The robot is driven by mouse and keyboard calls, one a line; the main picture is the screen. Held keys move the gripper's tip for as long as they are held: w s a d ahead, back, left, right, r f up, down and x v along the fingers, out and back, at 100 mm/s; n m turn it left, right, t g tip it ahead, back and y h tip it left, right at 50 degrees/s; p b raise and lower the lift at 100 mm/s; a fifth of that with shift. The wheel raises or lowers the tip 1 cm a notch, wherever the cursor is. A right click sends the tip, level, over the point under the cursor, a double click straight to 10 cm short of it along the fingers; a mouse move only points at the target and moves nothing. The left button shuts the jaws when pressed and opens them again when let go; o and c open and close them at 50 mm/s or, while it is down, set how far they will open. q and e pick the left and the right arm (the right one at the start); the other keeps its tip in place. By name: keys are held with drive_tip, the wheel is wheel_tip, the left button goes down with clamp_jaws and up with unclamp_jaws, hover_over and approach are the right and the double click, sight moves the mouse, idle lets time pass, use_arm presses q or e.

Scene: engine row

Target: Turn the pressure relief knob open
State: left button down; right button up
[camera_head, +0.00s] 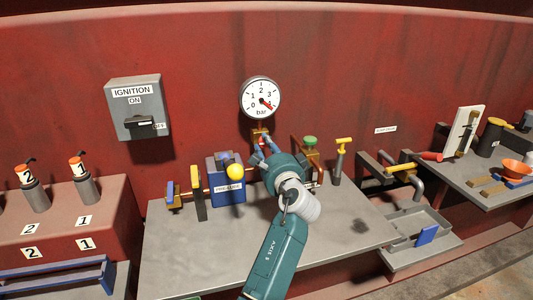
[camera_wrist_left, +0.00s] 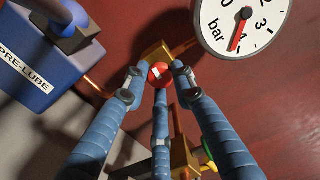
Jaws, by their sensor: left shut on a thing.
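The pressure relief knob (camera_wrist_left: 159,73) is a small red knob with a white mark, in front of a brass block (camera_wrist_left: 153,52) in the left wrist view. My left gripper (camera_wrist_left: 160,80) has its blue jointed fingers closed around it, shut on the knob. In the head view the gripper (camera_head: 266,145) reaches up to the wall below the gauge, and the knob shows only as a bit of red between the fingers. The round white pressure gauge (camera_head: 261,97) is marked in bar, and its red needle points to the lower right, near 4.
The blue PRE-LUBE box (camera_head: 226,180) with a yellow ball stands left of my gripper. A green-topped brass valve (camera_head: 310,148) and a yellow-handled lever (camera_head: 341,160) stand to the right. The grey bench (camera_head: 190,250) is bare in front. The ignition box (camera_head: 134,107) is on the wall.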

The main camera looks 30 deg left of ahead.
use_arm(q)
drive_tip(key=shift+s+a+r+n+b, duration=0.1)
drive_tip(key=shift+a+n+b, duration=0.15)
drive_tip(key=shift+n, duration=0.25)
drive_tip(key=c, duration=1.5)
unclamp_jaws()
drive_tip(key=shift+c, duration=0.2)
drive_tip(key=shift+o, duration=0.7)
drive_tip(key=shift+s, duration=0.15)
drive_tip(key=shift+d+r, duration=0.1)
drive_tip(key=shift+r, duration=0.15)
wheel_tip(320, 180, up, 9)
drive_tip(key=shift+r, duration=0.2)
